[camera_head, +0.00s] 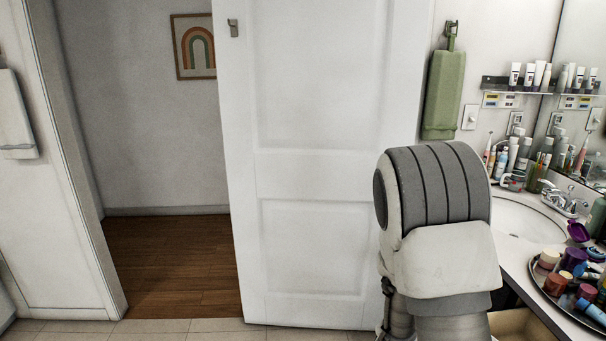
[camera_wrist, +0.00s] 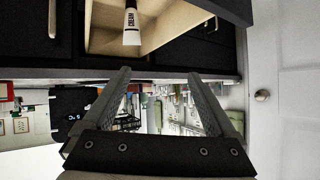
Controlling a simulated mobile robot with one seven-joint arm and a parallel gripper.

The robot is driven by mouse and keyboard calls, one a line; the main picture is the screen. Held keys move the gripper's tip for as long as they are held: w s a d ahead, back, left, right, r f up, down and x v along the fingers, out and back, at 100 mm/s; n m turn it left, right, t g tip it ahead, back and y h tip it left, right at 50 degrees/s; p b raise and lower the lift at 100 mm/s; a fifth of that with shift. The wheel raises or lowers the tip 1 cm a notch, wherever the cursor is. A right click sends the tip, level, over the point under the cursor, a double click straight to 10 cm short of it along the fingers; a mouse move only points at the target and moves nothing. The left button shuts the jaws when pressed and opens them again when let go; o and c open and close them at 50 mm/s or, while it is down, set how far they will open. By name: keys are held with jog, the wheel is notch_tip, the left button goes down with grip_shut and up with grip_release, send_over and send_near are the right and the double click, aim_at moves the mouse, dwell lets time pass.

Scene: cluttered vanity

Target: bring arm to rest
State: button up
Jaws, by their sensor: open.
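My gripper (camera_wrist: 161,76) shows in the wrist view with its two fingers spread wide apart. No object is held between the fingers. In the head view my arm stands bent at the lower right, in front of the door and beside the vanity; the gripper itself is not visible there. In the wrist view an open wooden drawer (camera_wrist: 178,28) is beyond the fingertips, with a white cream tube (camera_wrist: 131,24) in it. The fingertips look apart from the drawer.
The vanity counter (camera_head: 520,262) is at the right, with a sink (camera_head: 515,218) and a crowded round tray (camera_head: 541,293). A white door (camera_head: 320,170) stands behind my arm. Wooden floor (camera_head: 180,262) lies clear through the doorway.

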jog(key=s+a+r+n+t+y+b, duration=0.1)
jog(key=a+r+n+y+b, duration=0.15)
jog(key=a+r+y, duration=0.4)
jog(key=a+r+n+y+b, duration=0.2)
jog(key=a+r+n+y, duration=0.15)
jog(key=a, duration=0.65)
jog(key=s+r+n+g+b, duration=0.1)
jog(key=s+r+n+b, duration=0.15)
jog(key=s, duration=0.65)
jog(key=s+r+n+g+b, duration=0.15)
jog(key=s+n, duration=0.25)
jog(key=s, duration=0.6)
notch_tip(320, 180, up, 13)
jog(key=p, duration=1.3)
jog(key=shift+w+h, duration=0.15)
jog(key=shift+h, duration=0.25)
